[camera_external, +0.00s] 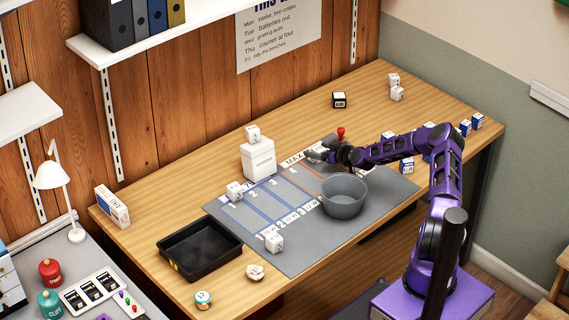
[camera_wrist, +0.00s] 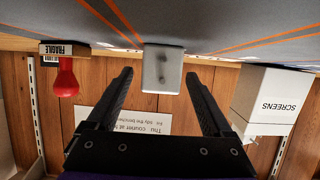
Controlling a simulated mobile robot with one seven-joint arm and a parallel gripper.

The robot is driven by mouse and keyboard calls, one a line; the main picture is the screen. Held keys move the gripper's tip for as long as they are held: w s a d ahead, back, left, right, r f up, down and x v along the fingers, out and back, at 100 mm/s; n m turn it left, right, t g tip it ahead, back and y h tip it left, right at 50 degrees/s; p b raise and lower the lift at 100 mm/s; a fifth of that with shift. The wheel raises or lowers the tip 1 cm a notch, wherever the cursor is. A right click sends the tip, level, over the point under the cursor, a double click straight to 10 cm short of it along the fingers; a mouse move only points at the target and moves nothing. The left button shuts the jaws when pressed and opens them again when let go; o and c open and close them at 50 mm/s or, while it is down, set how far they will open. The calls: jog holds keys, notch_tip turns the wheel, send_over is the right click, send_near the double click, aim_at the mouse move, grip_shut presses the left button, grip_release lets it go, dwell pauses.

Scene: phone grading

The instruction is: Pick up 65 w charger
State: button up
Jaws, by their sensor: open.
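A white charger block (camera_wrist: 163,78) with small dark prong holes or pins on its face stands on the grey mat in the wrist view. It appears between the two fingers of my gripper (camera_wrist: 160,73), which are open and apart from it. In the external view my gripper (camera_external: 327,153) is low at the mat's far edge, by the MAX strip, and partly hides a white block (camera_external: 317,149). I cannot read a wattage on it. Similar white blocks sit on the mat's left side (camera_external: 235,190), at its front edge (camera_external: 274,242) and on a white box (camera_external: 253,133).
The white SCREENS box (camera_wrist: 272,100) and a FRAGILE box (camera_wrist: 62,49) with a red bulb flank the block. A grey bowl (camera_external: 344,196) stands near my forearm. A black tray (camera_external: 199,250) lies front left. Small boxes line the right edge.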

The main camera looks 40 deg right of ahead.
grip_shut()
dwell(0.3)
jog(key=shift+r, duration=0.1)
